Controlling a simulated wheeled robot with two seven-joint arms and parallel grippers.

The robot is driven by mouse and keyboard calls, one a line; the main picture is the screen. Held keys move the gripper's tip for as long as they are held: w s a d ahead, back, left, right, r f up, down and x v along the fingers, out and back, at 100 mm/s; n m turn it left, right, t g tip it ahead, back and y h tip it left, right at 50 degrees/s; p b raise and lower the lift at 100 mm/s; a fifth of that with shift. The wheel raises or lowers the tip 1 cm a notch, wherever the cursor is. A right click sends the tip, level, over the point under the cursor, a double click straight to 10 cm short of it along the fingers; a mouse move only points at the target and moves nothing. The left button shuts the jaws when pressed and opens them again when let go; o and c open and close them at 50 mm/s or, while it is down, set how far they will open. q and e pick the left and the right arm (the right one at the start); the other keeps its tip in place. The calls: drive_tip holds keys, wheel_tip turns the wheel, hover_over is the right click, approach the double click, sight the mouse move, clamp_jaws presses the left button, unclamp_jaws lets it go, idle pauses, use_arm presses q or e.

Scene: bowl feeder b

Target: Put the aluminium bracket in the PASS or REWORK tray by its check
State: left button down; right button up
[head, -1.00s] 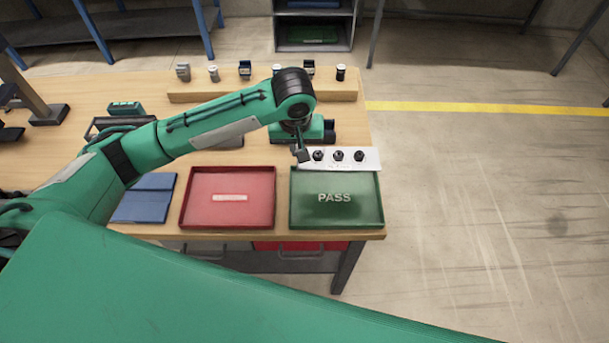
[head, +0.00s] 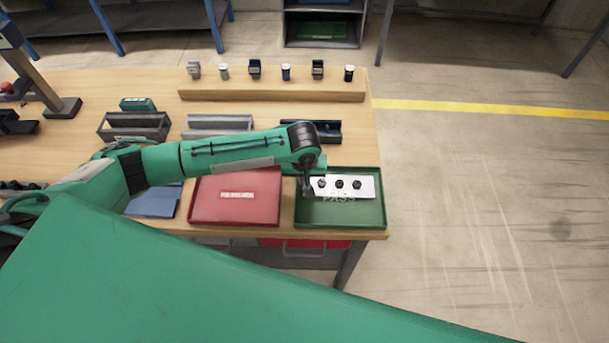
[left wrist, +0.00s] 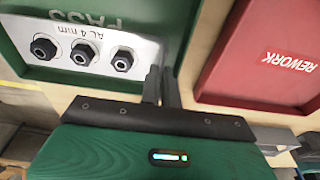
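The aluminium bracket (head: 366,187) is a pale flat plate with three dark bolts in a row. In the left wrist view the bracket (left wrist: 143,54) shows the print "AL 4 mm". My left gripper (head: 307,187) is shut on the end of the bracket at its left in the head view; the fingers (left wrist: 160,84) show close together at its edge. The bracket is over the green PASS tray (head: 318,217) and partly covers its lettering; I cannot tell whether it touches the floor. The red REWORK tray (head: 237,208) lies left of it, empty. My right gripper is not shown.
A wooden strip (head: 270,92) with several small parts stands at the back of the bench. A blue mat (head: 154,203) lies left of REWORK.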

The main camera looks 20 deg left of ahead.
use_arm(q)
drive_tip(key=shift+f, duration=0.1)
drive_tip(key=shift+s+f, duration=0.15)
drive_tip(key=shift+f, duration=0.3)
drive_tip(key=c, duration=1.7)
unclamp_jaws()
drive_tip(key=shift+f, duration=0.1)
drive_tip(key=shift+o, duration=0.3)
drive_tip(key=shift+w+r, duration=0.2)
drive_tip(key=shift+r, duration=0.2)
wheel_tip(320, 180, up, 12)
drive_tip(key=s+b, duration=0.2)
drive_tip(key=shift+d+r, duration=0.15)
drive_tip(key=shift+r, duration=0.1)
